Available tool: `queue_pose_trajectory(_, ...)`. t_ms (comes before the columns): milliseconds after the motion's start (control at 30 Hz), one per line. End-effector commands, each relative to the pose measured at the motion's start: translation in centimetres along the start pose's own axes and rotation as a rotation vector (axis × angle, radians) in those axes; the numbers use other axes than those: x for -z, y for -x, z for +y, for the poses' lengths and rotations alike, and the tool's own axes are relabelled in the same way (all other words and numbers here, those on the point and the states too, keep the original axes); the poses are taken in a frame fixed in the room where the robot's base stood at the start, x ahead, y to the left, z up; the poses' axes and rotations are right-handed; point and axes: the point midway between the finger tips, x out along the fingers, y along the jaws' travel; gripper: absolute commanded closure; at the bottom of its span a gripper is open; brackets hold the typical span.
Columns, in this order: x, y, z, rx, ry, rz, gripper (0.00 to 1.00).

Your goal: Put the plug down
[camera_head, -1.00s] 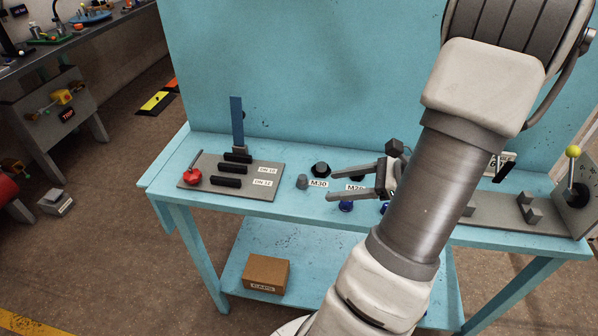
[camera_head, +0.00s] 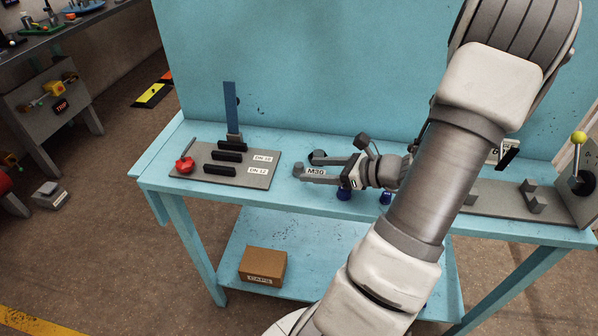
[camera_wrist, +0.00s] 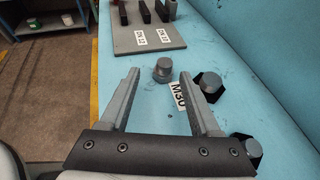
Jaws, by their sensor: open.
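A small grey plug (camera_wrist: 162,71) stands upright on the blue bench in the wrist view, between and just beyond my fingertips. Clear gaps show on both sides, so neither finger seems to touch it. My gripper (camera_wrist: 159,77) is open and empty, low over the bench. The M30 label (camera_wrist: 179,94) lies by the right finger in the wrist view. A black hex piece (camera_wrist: 209,87) stands just right of that finger.
A grey board (camera_head: 258,177) with black blocks, a red knob (camera_head: 185,164) and an upright blue bar (camera_head: 232,107) lies left of my gripper. A blue panel (camera_head: 300,60) rises behind. Bare bench separates board and gripper.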

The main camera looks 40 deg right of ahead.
Motion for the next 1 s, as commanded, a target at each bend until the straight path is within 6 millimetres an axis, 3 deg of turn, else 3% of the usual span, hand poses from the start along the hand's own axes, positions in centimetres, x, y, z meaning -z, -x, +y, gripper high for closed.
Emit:
queue_pose_trajectory(400,-0.1,-4.8,-0.6,-0.002,0.0,0.0,0.36)
queue_pose_trajectory(700,-0.2,-5.4,-0.6,0.001,0.0,0.001,0.36)
queue_pose_trajectory(767,-0.2,-5.4,-0.6,0.001,0.0,0.001,0.44)
queue_pose_trajectory(1000,-0.2,-5.4,-0.6,0.001,0.0,0.001,0.87)
